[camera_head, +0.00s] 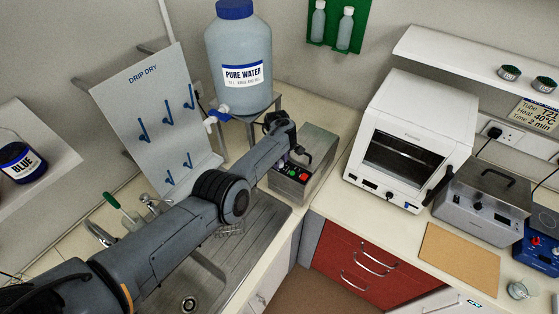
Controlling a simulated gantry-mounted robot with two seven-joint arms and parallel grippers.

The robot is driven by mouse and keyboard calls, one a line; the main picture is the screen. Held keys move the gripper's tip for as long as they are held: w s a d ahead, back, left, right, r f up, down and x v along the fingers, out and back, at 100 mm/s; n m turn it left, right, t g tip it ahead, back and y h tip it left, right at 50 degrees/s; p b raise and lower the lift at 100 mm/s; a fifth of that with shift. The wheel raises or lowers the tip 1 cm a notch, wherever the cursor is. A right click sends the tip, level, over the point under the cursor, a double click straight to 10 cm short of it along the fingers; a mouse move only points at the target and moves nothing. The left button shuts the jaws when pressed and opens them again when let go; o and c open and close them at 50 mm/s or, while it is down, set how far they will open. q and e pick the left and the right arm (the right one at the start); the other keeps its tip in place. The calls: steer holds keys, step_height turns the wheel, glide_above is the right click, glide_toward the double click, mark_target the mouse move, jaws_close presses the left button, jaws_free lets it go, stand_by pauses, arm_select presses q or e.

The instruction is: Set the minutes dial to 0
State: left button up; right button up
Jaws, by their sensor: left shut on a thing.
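My left arm reaches in from the lower left across the sink. Its gripper (298,157) is at the front panel of a grey metal box (318,147) on the counter. The gripper is shut on a small part of that panel, which looks to be the minutes dial; the fingers hide it, and its setting cannot be read. A red button and a green button (292,174) show just below the gripper. My right gripper is not in view.
A large pure water bottle (240,50) stands on a stand behind my arm. A drip-dry board (145,110) rises behind the sink (205,284). A white oven (425,110) is to the right, with clear counter between it and the box.

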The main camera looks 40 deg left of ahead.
arm_select(q)
steer(key=shift+n, duration=0.3)
steer(key=o, duration=0.8)
steer(key=shift+o, duration=1.1)
steer(key=shift+s, duration=0.15)
